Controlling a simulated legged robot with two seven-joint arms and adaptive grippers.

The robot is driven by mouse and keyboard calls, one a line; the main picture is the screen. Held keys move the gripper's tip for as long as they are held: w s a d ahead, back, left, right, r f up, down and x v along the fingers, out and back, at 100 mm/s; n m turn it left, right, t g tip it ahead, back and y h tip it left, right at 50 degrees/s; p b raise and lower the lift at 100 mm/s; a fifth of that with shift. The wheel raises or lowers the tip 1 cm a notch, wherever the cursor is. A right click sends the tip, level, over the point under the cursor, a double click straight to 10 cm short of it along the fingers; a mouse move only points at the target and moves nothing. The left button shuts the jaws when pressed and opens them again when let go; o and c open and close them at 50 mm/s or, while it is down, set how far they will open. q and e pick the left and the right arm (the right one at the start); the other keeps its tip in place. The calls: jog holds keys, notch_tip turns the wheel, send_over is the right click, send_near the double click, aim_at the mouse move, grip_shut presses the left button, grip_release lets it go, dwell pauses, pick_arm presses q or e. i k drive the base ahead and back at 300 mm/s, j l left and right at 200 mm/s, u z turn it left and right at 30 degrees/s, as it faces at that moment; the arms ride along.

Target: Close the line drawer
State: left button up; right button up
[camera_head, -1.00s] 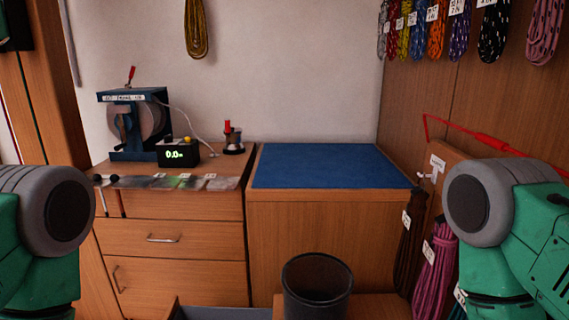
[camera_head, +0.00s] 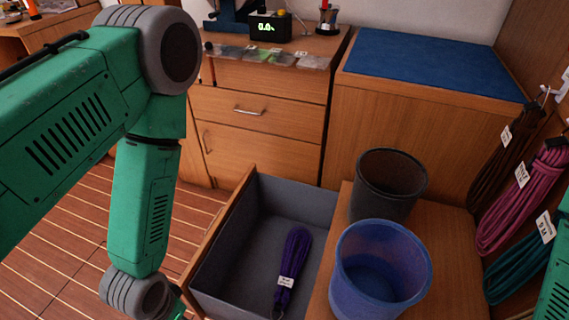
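The line drawer (camera_head: 265,215) stands open at the lower middle, pulled out to the left from under a wooden top. Its inside is grey and its wooden front panel (camera_head: 218,240) faces left. A coiled purple line (camera_head: 294,258) with a white tag lies inside it. My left arm comes in from the left and bends down beside the drawer front. Its gripper is below the picture edge. My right arm shows only as a green sliver at the lower right edge, and its gripper is out of view.
A black bin (camera_head: 388,187) and a blue translucent bin (camera_head: 380,270) stand on the wooden top (camera_head: 447,262) right of the drawer. Tagged coiled lines (camera_head: 520,205) hang at the right. A wooden cabinet (camera_head: 260,120) stands behind. Plank floor (camera_head: 65,265) is clear at left.

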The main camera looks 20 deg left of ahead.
aim_at(234, 273)
jog(key=k+j+z, duration=0.1)
jog(key=j, duration=0.6)
jog(key=k+j+z, duration=0.15)
jog(key=j, duration=0.15)
jog(key=k+j+z, duration=0.1)
jog(key=j, duration=0.25)
jog(key=j+z, duration=0.35)
jog(key=j, duration=0.6)
jog(key=j+z, duration=0.3)
jog(key=j, duration=0.6)
jog(key=j+z, duration=0.2)
jog(key=j, duration=0.3)
jog(key=z, duration=0.1)
